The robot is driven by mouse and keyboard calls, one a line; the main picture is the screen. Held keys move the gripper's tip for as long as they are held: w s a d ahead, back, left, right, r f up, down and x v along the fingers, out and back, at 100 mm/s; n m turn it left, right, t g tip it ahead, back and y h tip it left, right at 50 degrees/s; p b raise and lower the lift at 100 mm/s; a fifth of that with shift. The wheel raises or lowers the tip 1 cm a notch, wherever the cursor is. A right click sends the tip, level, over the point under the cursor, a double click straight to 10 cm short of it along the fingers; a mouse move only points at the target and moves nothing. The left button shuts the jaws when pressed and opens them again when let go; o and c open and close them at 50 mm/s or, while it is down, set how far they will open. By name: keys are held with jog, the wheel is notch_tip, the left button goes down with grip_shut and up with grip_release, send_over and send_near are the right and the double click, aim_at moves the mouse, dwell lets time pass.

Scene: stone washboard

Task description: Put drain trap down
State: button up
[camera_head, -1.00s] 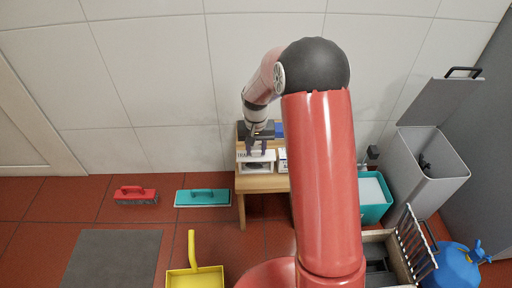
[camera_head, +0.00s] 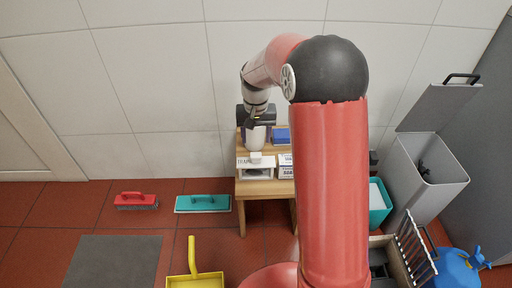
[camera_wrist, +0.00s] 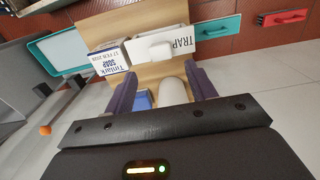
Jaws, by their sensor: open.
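The white drain trap (camera_head: 255,138) shows below my gripper (camera_head: 256,116), at the small wooden table. In the wrist view a white rounded cylinder (camera_wrist: 172,93), apparently its body, lies between the two dark fingers of my gripper (camera_wrist: 162,88). The fingers are open, with a clear gap on the left and little or none on the right. A small white block (camera_wrist: 160,50), seemingly part of the trap, overlaps the TRAP-labelled holder (camera_wrist: 190,38). I cannot tell whether the trap rests on its support.
The wooden table (camera_head: 282,187) also holds a soap box (camera_wrist: 110,60) and a blue item (camera_head: 282,135). A teal bin (camera_head: 379,203) and grey bin (camera_head: 430,175) stand right. A red brush (camera_head: 136,201), teal pad (camera_head: 203,204) and yellow dustpan (camera_head: 194,280) lie left on the floor.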

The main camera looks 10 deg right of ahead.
jog(key=s+r+n+t, duration=0.1)
jog(key=s+r+t, duration=0.2)
jog(key=s+r, duration=1.05)
jog(key=s+n+t, duration=0.1)
jog(key=s+t, duration=0.1)
jog(key=s, duration=1.3)
jog(key=shift+d+r+t, duration=0.15)
jog(key=shift+r+t, duration=0.15)
jog(key=shift+r, duration=0.15)
